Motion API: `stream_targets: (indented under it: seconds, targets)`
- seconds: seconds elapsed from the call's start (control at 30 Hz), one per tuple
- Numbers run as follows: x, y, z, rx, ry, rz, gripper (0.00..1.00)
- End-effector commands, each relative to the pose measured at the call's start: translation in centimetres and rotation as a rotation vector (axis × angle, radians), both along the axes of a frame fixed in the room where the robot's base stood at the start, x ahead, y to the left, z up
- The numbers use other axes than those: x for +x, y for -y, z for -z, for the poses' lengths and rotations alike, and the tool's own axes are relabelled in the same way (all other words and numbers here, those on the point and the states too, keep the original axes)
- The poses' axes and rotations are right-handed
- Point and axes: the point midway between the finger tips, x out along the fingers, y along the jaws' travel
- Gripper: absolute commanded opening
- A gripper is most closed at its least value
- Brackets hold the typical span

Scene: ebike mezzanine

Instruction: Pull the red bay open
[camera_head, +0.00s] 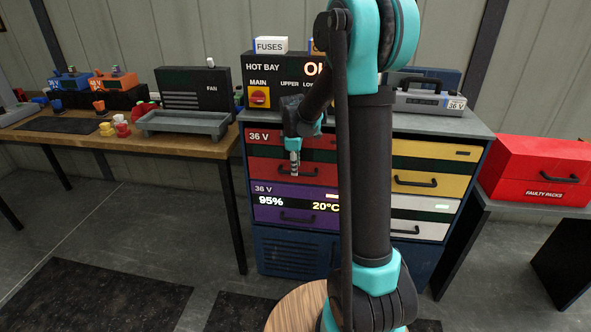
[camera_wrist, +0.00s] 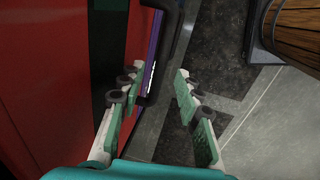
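The red bay (camera_head: 265,167) is the upper left drawer of the cabinet, marked 36 V, with a dark green strip across its front. It looks closed. Its black handle is partly hidden behind my gripper (camera_head: 294,168), which points at the lower red panel. In the wrist view the red front (camera_wrist: 50,70) fills the left side. My gripper (camera_wrist: 160,69) is open there, its two fingers apart. A black handle (camera_wrist: 172,45) reaches down between the fingertips, with purple showing beside it. I cannot tell whether a finger touches it.
Below is the purple bay (camera_head: 262,212) showing 95% and 20°C. A yellow bay (camera_head: 410,184) and a white bay (camera_head: 420,229) are at right, partly behind my arm. The HOT BAY panel (camera_head: 280,82) stands on top. A workbench (camera_head: 190,145) is at left, a red FAULTY PACKS box (camera_head: 540,165) at right.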

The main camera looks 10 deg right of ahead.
Motion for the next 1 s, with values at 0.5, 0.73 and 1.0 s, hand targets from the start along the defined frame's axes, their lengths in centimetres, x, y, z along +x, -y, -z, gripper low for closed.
stream_targets:
  seconds: [0.5, 0.73, 1.0]
  targets:
    - [0.4, 0.1, 2.0, 0.000, 0.000, 0.000, 0.34]
    - [0.4, 0.1, 2.0, 0.000, 0.000, 0.000, 0.08]
    - [0.4, 0.1, 2.0, 0.000, 0.000, 0.000, 0.00]
